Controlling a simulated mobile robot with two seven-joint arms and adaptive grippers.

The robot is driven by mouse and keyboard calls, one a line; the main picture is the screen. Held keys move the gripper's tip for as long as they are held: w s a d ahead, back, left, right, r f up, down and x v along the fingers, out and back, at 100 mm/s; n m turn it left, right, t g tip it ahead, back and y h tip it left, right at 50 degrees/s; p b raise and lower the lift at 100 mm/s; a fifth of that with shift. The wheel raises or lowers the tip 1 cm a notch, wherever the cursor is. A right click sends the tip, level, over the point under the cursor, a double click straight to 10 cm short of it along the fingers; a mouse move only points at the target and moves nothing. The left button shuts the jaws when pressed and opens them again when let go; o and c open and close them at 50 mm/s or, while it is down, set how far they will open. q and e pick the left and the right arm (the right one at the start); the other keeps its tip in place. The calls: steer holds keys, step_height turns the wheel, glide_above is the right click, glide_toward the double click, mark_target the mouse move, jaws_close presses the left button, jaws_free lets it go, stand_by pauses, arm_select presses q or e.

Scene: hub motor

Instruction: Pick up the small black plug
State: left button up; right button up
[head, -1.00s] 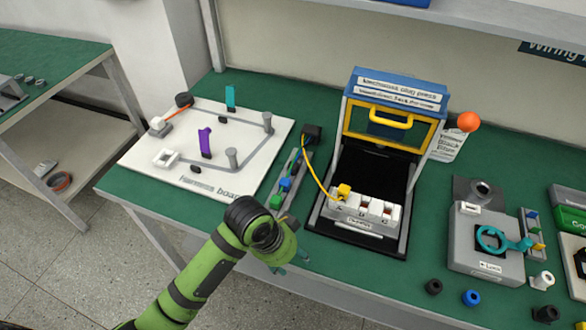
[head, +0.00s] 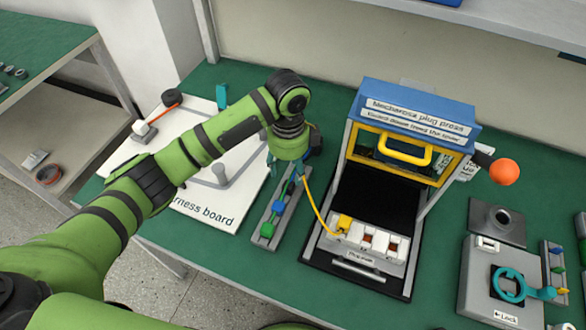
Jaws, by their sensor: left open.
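My left gripper (head: 287,168) hangs fingers-down over the far end of the narrow grey plug rack (head: 262,243). Its teal fingers are open. My right gripper is not in view.
The white harness board (head: 190,208) lies left of the rack, partly under my arm. The plug press (head: 420,112) stands close on the right, with an orange knob (head: 504,171). A yellow wire (head: 310,205) runs from beside my gripper to the press's white block (head: 365,242).

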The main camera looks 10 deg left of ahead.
mark_target(287, 184)
arm_select(q)
steer(key=shift+f, duration=0.3)
steer(key=shift+s+f, duration=0.1)
steer(key=shift+f, duration=0.2)
steer(key=f, duration=0.2)
steer(key=f+p, duration=0.2)
steer(key=f, duration=0.1)
steer(key=shift+s+a+f, duration=0.1)
steer(key=shift+a+f, duration=0.15)
steer(key=shift+f, duration=0.1)
steer(key=c, duration=1)
